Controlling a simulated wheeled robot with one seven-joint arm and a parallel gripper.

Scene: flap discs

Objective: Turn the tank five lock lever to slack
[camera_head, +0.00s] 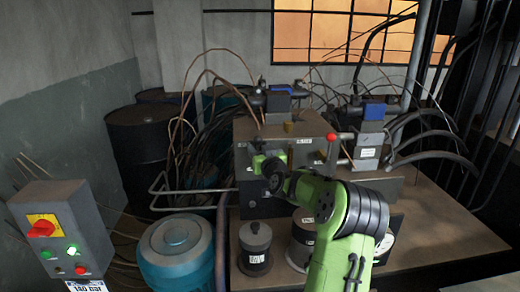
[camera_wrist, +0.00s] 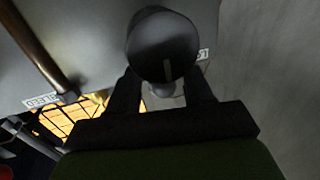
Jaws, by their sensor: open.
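My gripper (camera_wrist: 163,90) is open in the wrist view. Its two dark fingers reach up on either side of a dark round knob (camera_wrist: 160,48) with a pale line on its face. I cannot tell whether they touch it. The knob stands in front of a grey panel (camera_wrist: 95,30). A small label (camera_wrist: 203,54) beside it is partly hidden. In the head view my green arm reaches the front of a grey block (camera_head: 305,125), and its fingertips are hard to make out. A red ball-ended lever (camera_head: 332,137) stands right of the wrist. Which part is the tank five lock lever is unclear.
A brown rod (camera_wrist: 40,50) and another label (camera_wrist: 42,101) lie left of the knob. In the head view a blue motor (camera_head: 177,250), a grey canister (camera_head: 255,248) and a bent metal handle (camera_head: 160,190) surround the block. A control box (camera_head: 62,228) stands left. Hoses crowd behind.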

